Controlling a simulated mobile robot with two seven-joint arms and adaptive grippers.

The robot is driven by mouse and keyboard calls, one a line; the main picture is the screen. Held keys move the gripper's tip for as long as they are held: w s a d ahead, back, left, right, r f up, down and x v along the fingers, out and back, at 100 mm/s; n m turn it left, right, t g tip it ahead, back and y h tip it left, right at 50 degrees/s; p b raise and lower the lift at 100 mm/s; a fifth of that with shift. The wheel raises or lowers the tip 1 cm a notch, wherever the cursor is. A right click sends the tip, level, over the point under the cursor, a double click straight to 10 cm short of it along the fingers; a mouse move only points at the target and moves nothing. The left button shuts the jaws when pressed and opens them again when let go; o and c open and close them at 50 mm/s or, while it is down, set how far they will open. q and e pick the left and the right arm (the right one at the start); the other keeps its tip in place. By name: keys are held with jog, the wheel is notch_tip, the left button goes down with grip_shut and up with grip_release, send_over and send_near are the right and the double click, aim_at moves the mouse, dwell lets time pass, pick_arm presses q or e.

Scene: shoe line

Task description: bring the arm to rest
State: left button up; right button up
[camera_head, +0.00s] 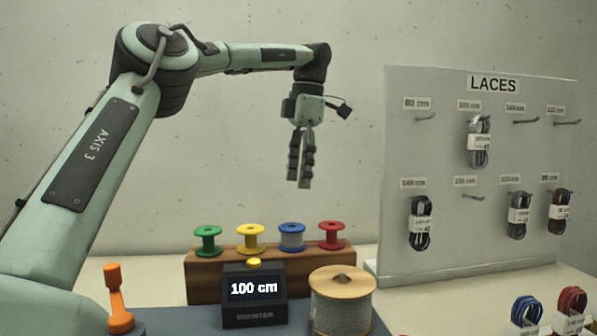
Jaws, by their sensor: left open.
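My left arm comes in from the left and arches over the bench. My left gripper (301,170) hangs with its fingers pointing down, open and empty. It is high above the row of small spools, apart from everything below it. My right gripper is not in view.
A wooden block (203,283) carries green, yellow, blue and red spools. In front stand a counter (254,300) reading 100 cm, a large cord spool (342,305) and an orange-handled tool (115,298). The LACES board (440,90) stands at right, with lace bundles (527,310) near its foot.

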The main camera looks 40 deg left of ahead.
aim_at(292, 226)
pick_arm(q)
jog(key=shift+r, duration=0.25)
jog(key=f, duration=0.4)
jog(key=s+f, duration=0.1)
jog(key=f, duration=0.7)
jog(key=shift+s+a+f, duration=0.1)
jog(key=shift+s+a, duration=0.05)
jog(key=shift+a, duration=0.2)
notch_tip(292, 226, up, 3)
jog(key=shift+r, duration=0.5)
